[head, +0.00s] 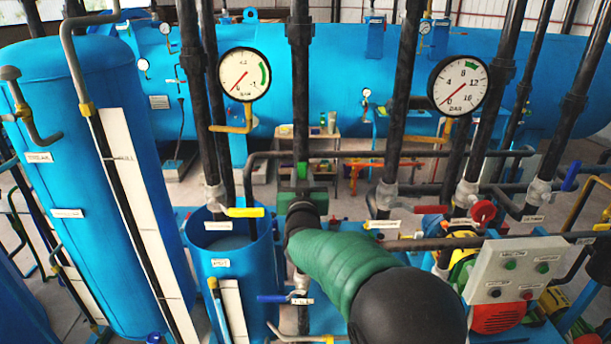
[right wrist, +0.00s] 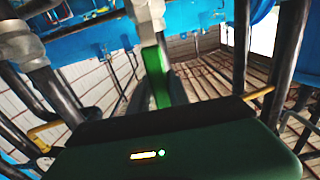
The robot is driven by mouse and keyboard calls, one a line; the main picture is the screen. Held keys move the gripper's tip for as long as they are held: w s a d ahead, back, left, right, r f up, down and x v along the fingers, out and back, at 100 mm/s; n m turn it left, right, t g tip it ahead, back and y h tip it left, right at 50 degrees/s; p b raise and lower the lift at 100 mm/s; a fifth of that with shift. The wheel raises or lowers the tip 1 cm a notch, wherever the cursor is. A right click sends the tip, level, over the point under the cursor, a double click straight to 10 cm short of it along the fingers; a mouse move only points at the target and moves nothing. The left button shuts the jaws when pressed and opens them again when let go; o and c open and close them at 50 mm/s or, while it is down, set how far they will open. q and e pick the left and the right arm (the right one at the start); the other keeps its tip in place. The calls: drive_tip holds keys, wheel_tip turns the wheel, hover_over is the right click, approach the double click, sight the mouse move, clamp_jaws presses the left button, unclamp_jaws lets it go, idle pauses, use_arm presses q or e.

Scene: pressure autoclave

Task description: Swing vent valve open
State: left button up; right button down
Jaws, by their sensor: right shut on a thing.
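A green valve lever (head: 302,171) shows in the head view on the dark vertical pipe left of centre. In the right wrist view the green lever (right wrist: 157,72) extends from a pale metal valve body (right wrist: 146,14) to my gripper. I cannot read a label that names it as the vent valve. My right gripper (head: 301,184) is shut on the green lever, with my arm reaching up from the lower right and hiding part of the pipe. In the right wrist view the gripper (right wrist: 168,95) meets the lever's end. My left gripper is not in view.
A yellow-handled valve (head: 244,212) is left of my gripper, and a blue-handled valve (head: 285,298) is below it. Two dial gauges (head: 244,75) (head: 459,86) stand above. Dark vertical pipes and a horizontal pipe (head: 420,154) crowd the area. A control box (head: 520,268) is at right.

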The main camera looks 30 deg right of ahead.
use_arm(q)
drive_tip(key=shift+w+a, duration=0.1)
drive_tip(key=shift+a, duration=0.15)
use_arm(e)
drive_tip(key=shift+w+a+f, duration=0.15)
drive_tip(key=shift+a, duration=0.15)
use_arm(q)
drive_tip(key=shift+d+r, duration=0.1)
use_arm(e)
drive_tip(key=shift+d, duration=0.1)
drive_tip(key=c, duration=1.6)
unclamp_jaws()
drive_tip(key=o, duration=0.4)
drive_tip(key=shift+w+f, duration=0.1)
drive_tip(key=shift+c, duration=0.2)
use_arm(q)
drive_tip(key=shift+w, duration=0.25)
use_arm(e)
drive_tip(key=shift+w, duration=0.1)
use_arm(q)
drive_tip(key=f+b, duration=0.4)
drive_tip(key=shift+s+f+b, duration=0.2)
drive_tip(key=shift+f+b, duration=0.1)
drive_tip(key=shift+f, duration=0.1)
use_arm(e)
drive_tip(key=v, duration=1.6)
drive_tip(key=shift+s+a, duration=0.3)
drive_tip(key=shift+a, duration=0.05)
